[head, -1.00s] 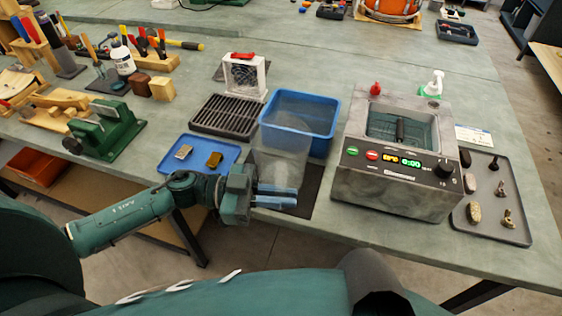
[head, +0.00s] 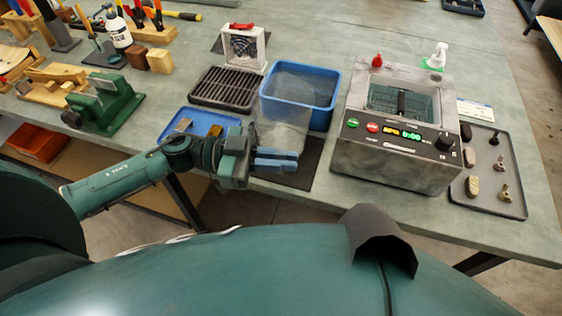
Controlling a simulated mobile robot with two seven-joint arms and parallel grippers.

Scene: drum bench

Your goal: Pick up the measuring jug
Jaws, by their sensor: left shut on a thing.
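The measuring jug (head: 281,122) is a clear, see-through vessel in the head view. It stands upright at the front of the bench, in front of the blue bin, over a dark mat (head: 309,165). My left gripper (head: 277,160) comes in from the left and is shut on the jug at its lower part. The jug's base is partly hidden by the fingers, so I cannot tell whether it touches the mat. My right gripper is not in view.
A blue bin (head: 328,112) stands right behind the jug. A blue tray (head: 186,137) and a black rack (head: 227,88) lie to the left. A grey machine with a lit display (head: 402,134) stands to the right, beside a grey tray (head: 498,201) with small parts.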

